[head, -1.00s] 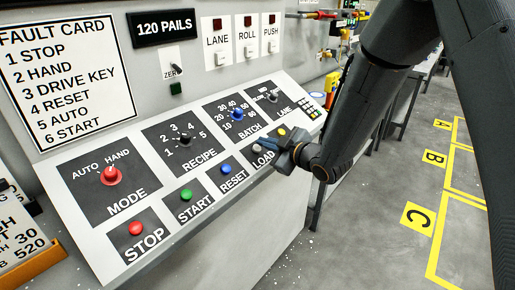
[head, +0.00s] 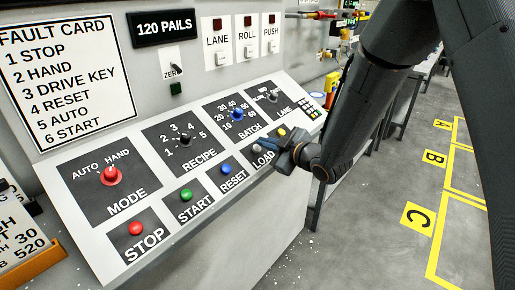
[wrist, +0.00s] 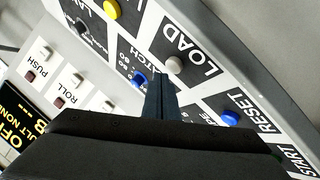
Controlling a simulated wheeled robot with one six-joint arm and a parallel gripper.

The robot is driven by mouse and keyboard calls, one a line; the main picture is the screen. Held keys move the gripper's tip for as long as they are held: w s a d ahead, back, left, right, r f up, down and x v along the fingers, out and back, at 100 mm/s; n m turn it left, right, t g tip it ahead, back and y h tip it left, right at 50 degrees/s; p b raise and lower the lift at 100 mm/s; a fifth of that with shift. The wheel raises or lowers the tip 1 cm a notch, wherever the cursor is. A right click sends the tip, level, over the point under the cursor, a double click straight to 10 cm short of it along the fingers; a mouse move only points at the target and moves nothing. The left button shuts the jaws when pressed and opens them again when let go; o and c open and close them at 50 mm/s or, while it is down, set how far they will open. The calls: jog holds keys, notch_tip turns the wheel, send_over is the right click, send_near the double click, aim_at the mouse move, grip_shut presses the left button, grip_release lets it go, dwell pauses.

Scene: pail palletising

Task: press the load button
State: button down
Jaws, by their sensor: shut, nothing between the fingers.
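The load button is a small pale round button (wrist: 175,65) beside the word LOAD in the wrist view. In the head view it is hard to make out beside my fingertips. My gripper (head: 264,146) is shut and empty over the LOAD part of the sloped panel. In the wrist view its closed fingers (wrist: 160,84) point toward the panel, with the tips just short of the pale button in the picture. I cannot tell whether they touch it.
A blue reset button (head: 226,169), a green start button (head: 187,195) and a red stop button (head: 135,228) line the panel's lower edge. A yellow button (wrist: 112,9) lies on the other side of LOAD. A blue batch knob (wrist: 139,79) sits near my fingers.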

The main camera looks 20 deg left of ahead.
jog(key=shift+f, duration=0.1)
jog(key=shift+a+f+b, duration=0.2)
jog(key=shift+f+b, duration=0.05)
jog(key=shift+b, duration=0.1)
jog(key=shift+w+a+f+b, duration=0.15)
jog(key=shift+a+f+b, duration=0.05)
jog(key=shift+f+b, duration=0.2)
dwell(0.8)
jog(key=shift+r, duration=0.15)
jog(key=shift+d+r+p, duration=0.4)
jog(key=shift+r+p, duration=0.2)
jog(key=shift+r, duration=0.05)
jog(key=r+p, duration=0.1)
jog(key=s+d+r+p, duration=0.1)
jog(key=r, duration=0.1)
jog(key=d+r+p, duration=0.1)
jog(key=shift+s+d+r, duration=0.15)
dwell(0.6)
dwell(0.4)
